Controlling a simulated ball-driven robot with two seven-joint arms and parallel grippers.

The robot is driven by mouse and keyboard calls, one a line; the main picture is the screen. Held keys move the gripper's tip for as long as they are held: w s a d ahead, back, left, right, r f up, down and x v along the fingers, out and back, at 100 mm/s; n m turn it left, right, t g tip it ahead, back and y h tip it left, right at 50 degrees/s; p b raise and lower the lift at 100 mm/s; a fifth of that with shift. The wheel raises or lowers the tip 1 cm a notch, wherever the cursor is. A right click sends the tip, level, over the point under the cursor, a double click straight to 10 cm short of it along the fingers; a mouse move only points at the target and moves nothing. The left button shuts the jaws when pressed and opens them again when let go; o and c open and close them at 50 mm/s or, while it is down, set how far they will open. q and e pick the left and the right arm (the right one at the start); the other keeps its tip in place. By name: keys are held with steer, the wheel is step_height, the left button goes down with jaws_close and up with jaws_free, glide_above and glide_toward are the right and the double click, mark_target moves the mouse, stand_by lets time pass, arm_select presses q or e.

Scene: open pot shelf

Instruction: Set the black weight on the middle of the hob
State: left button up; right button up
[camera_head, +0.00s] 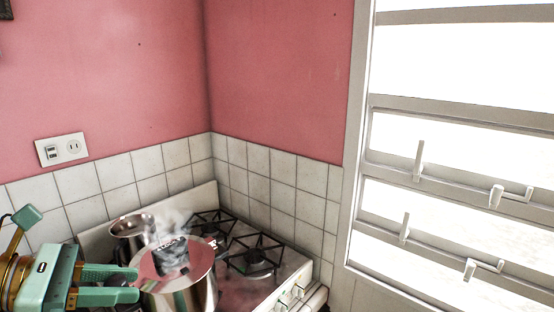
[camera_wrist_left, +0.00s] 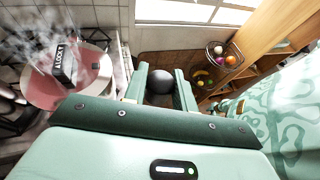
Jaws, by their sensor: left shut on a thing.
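My left gripper (camera_head: 128,283) reaches in from the left at the near-left side of the hob, beside the steel pot. In the left wrist view its fingers (camera_wrist_left: 163,80) are shut on a round, dark grey to black thing, which I take to be the black weight (camera_wrist_left: 160,86). In the head view only a dark patch shows between the fingers. The hob (camera_head: 240,287) has black burner grates (camera_head: 253,258) at the back and right. My right gripper is not in view.
A steel pot (camera_head: 195,299) with a pinkish lid stands at the hob's front; a black lettered block (camera_head: 170,258) sits on the lid amid steam. A smaller open pot (camera_head: 130,226) stands behind. Tiled walls (camera_head: 270,190) border the hob. A fruit bowl (camera_wrist_left: 224,54) shows beyond the fingers.

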arm_select(q)
step_height(320, 180, down, 19)
steer(key=w+d+n+t+y+b, duration=0.1)
steer(key=w+b, duration=0.1)
steer(key=b, duration=0.4)
steer(key=shift+w+d+n+t+b, duration=0.15)
steer(key=shift+d+n+t+b, duration=0.05)
steer(key=shift+n+t+b, duration=0.1)
